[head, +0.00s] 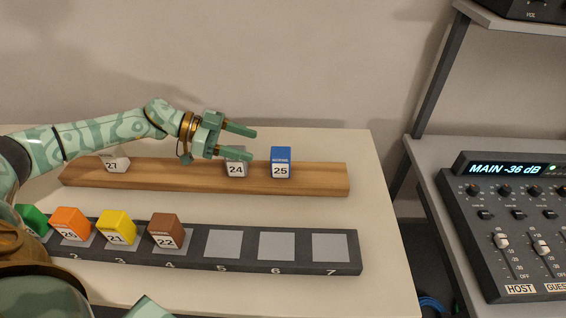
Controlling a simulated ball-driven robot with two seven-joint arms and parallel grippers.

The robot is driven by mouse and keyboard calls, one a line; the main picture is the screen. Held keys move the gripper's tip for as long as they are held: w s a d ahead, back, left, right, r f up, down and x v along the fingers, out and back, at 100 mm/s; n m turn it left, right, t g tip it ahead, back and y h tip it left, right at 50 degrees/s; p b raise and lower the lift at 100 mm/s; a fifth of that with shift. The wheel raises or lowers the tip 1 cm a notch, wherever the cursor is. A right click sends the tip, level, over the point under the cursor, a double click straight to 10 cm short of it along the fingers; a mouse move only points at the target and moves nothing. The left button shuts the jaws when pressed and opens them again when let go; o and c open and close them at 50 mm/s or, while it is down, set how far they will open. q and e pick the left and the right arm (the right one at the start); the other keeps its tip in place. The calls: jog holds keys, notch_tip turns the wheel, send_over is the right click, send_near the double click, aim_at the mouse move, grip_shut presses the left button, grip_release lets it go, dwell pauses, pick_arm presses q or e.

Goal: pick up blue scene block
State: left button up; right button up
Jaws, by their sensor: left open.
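The blue scene block (281,162), labelled 25, stands upright at the right part of the wooden rail (316,180). My left gripper (237,143) is open, its two fingers pointing right toward the blue block, with a gap between them and it. It is above and in front of the block labelled 24 (236,169), whose upper part it partly hides. Nothing shows between the fingers. A small green piece of my own body shows at the bottom edge; my right gripper cannot be made out.
A white block labelled 27 (115,163) sits at the rail's left. The dark numbered rack (342,267) in front holds green (34,219), orange (71,223), yellow (117,226) and brown (167,230) blocks; slots 5 to 7 are empty. A mixing console (510,225) stands at the right.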

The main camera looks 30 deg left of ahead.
aim_at(277, 151)
pick_arm(q)
jog(key=x, duration=0.2)
jog(key=shift+w+d+f, duration=0.15)
jog(key=shift+w+d, duration=0.05)
jog(key=shift+d, duration=0.1)
jog(key=b+x, duration=0.1)
jog(key=x, duration=0.3)
jog(key=shift+w+d, duration=0.25)
jog(key=shift+d, duration=0.15)
jog(key=c, duration=1.1)
